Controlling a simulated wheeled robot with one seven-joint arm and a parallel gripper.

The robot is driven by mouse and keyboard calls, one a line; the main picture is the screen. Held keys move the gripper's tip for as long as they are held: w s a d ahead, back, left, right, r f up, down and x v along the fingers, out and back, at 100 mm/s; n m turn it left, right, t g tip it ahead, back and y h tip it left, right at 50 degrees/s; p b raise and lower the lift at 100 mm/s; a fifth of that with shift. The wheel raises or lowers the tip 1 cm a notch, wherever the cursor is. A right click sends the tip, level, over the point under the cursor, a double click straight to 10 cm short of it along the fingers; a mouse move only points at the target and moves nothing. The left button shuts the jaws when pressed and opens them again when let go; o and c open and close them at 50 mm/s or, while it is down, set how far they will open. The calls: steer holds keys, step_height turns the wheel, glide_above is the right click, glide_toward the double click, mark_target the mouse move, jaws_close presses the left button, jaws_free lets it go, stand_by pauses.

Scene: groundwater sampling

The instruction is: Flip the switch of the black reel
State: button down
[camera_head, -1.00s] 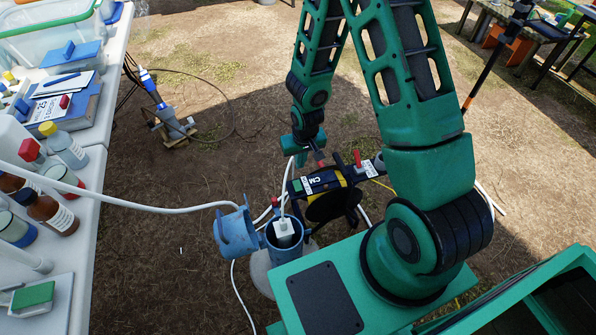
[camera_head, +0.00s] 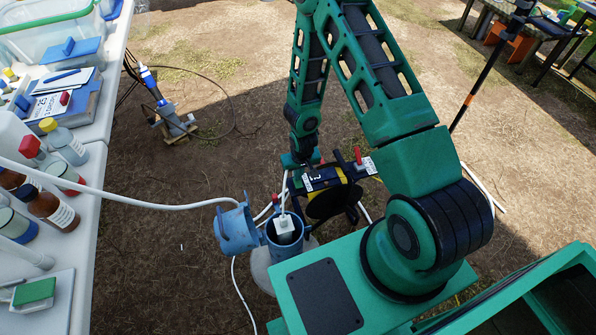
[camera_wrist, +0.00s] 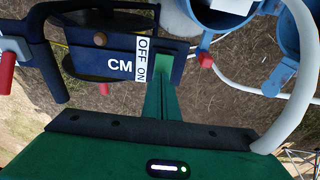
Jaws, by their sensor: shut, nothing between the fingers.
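The black reel (camera_head: 328,203) stands on the ground in the head view, with a dark blue front panel and a yellow band. In the wrist view its panel (camera_wrist: 121,68) carries the letters CM and a white OFF/ON label (camera_wrist: 143,58). My gripper (camera_wrist: 166,78) is shut and empty, its fingertips over the panel just right of that label, by a bright green patch. I cannot tell whether they touch the panel. The switch lever is not clearly visible; the fingertips may hide it. In the head view my gripper (camera_head: 300,160) is at the panel's left end.
Blue open cylinders (camera_head: 236,232) stand close to the reel, one with a white plug-like block inside. A white hose (camera_head: 130,204) runs from the left to them. A white table (camera_head: 88,215) with bottles lines the left. Bare ground lies behind the reel.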

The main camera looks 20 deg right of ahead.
steer(key=shift+f, duration=0.3)
steer(key=shift+w+f, duration=0.1)
steer(key=shift+f, duration=0.05)
stand_by(0.3)
steer(key=shift+s, duration=0.2)
steer(key=shift+s, duration=0.75)
steer(key=shift+w, duration=0.15)
steer(key=shift+r, duration=0.4)
step_height(320, 180, up, 13)
steer(key=s, duration=0.2)
steer(key=shift+s+a, duration=0.15)
steer(key=shift+s, duration=0.2)
